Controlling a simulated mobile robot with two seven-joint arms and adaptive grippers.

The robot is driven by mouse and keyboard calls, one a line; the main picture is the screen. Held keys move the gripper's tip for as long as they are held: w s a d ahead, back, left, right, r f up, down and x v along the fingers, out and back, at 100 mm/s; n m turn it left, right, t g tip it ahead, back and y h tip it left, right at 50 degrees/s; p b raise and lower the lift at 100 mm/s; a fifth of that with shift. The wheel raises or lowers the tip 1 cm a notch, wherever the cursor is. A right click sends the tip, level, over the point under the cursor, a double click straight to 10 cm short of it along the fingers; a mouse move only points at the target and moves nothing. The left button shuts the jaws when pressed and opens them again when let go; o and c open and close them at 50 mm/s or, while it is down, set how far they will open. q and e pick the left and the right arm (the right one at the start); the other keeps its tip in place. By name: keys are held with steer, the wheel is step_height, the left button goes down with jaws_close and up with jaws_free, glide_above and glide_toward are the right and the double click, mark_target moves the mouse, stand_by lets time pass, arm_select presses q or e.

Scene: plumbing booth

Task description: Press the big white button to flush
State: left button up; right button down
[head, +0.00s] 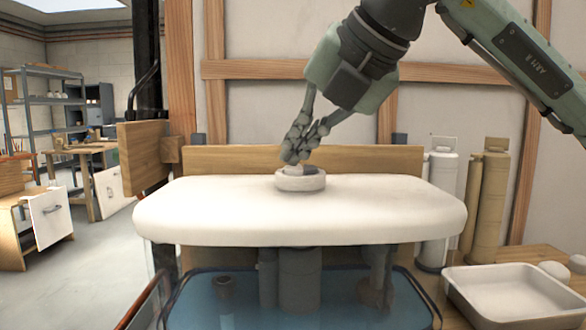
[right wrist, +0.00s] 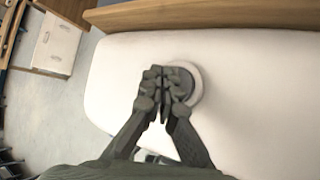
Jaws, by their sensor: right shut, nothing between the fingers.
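The big white button (head: 301,181) is a round raised piece on top of the white cistern lid (head: 390,212). My right gripper (head: 293,158) reaches down from the upper right, shut and empty, with its fingertips at the button's top. In the right wrist view the shut fingers (right wrist: 163,80) cover the left part of the button (right wrist: 194,80). I cannot tell whether the fingertips touch it or how far it is pressed. My left gripper is not in view.
Below the lid is a clear tank (head: 235,300) with blue water and grey pipes. A white tray (head: 515,297) and two cylinders (head: 487,195) stand at right. A wooden board (head: 230,158) runs behind the lid. The lid around the button is clear.

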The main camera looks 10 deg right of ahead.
mark_target(297, 168)
steer(key=shift+f+b, duration=0.4)
steer(key=shift+r, duration=0.15)
stand_by(0.4)
steer(key=shift+r+p, duration=0.55)
steer(key=shift+r, duration=0.3)
steer(key=shift+r+p, duration=1.55)
steer(key=shift+r, duration=0.95)
